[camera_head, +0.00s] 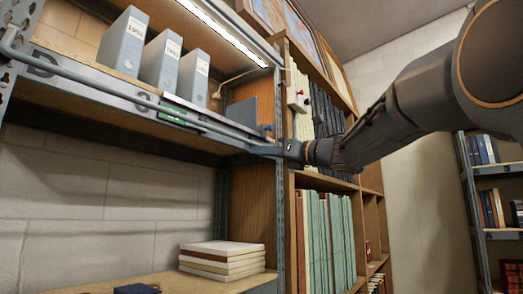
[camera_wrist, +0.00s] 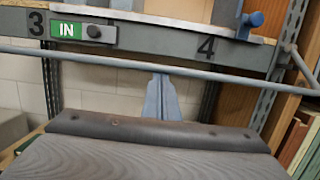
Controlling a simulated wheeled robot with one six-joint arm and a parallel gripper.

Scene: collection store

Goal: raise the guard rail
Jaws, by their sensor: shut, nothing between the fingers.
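The guard rail (camera_head: 85,73) is a thin grey bar running along the front of the shelf edge below the grey binders. In the wrist view the rail (camera_wrist: 100,58) crosses the whole picture, just below the numbered shelf edge, and bends back at the right. My gripper (camera_head: 284,149) is near the rail's right end in the head view. In the wrist view my gripper's fingers (camera_wrist: 161,80) are together and empty, their tips at the rail's lower edge. I cannot tell whether they touch it.
A blue knob (camera_wrist: 251,19) sits on the shelf edge, right of a green IN label (camera_wrist: 68,30). Three grey binders (camera_head: 160,58) stand on the shelf. Stacked books (camera_head: 222,257) lie below. A wooden bookcase (camera_head: 299,180) stands close at the right.

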